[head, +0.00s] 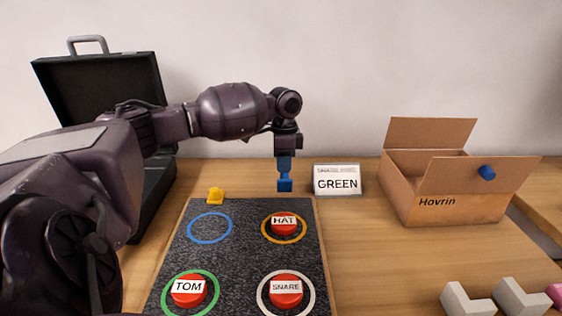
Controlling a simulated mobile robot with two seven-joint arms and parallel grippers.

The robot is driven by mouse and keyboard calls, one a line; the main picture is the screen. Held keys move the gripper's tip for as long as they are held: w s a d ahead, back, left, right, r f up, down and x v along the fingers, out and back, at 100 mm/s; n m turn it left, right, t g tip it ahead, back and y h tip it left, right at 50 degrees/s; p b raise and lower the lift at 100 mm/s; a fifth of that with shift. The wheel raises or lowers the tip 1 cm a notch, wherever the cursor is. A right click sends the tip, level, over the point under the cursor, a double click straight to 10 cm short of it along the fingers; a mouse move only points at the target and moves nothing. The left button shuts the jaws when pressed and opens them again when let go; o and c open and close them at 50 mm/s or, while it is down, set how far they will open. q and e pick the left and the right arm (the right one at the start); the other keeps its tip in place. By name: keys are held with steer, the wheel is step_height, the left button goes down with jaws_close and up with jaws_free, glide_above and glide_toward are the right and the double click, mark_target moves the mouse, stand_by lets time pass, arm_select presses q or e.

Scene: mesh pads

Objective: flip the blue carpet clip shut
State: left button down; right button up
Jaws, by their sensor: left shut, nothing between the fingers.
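The blue carpet clip (285,186) is at the far edge of the dark mat (245,255), towards its right corner. My left gripper (284,170) points straight down right over the clip and is shut, with nothing held. The narrow blue part between the dark wrist and the clip merges with the clip, so I cannot tell where the fingertips end or whether they touch it. Whether the clip's flap is up or down is also unclear. A yellow clip (215,196) sits at the same far edge, further left. My right gripper is out of view.
Red buttons labelled HAT (284,230), TOM (188,297) and SNARE (286,299) are on the mat. A GREEN sign (337,182) stands close right of the clip. A black case (100,85), an open cardboard box (435,205) and pale blocks (466,303) surround it.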

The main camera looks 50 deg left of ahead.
mark_target(284, 181)
arm_select(q)
steer(key=d+t+y+p, duration=0.1)
steer(key=p, duration=0.1)
steer(key=s+r+t+y+p, duration=0.1)
steer(key=p, duration=0.2)
steer(key=s+d+t+y+p, duration=0.1)
steer(key=p, duration=0.1)
steer(key=shift+s+d+r+y+p, duration=0.15)
steer(key=shift+d+r+y+p, duration=0.15)
steer(key=shift+d+y+p, duration=0.1)
steer(key=t+y+p, duration=0.1)
steer(key=d+y+p, duration=0.1)
steer(key=shift+s+f+t+p, duration=0.3)
steer(key=shift+s+f+t, duration=0.1)
steer(key=s+d+f+t+y+p, duration=0.1)
steer(key=y+p, duration=0.1)
steer(key=shift+d+f+t+p, duration=0.15)
steer(key=shift+t+p, duration=0.15)
steer(key=shift+f+y, duration=0.1)
steer(key=shift+y, duration=0.2)
steer(key=shift+f, duration=0.15)
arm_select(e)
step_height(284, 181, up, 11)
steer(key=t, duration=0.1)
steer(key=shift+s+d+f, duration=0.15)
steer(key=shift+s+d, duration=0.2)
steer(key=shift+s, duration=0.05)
arm_select(q)
steer(key=shift+w+f, duration=0.1)
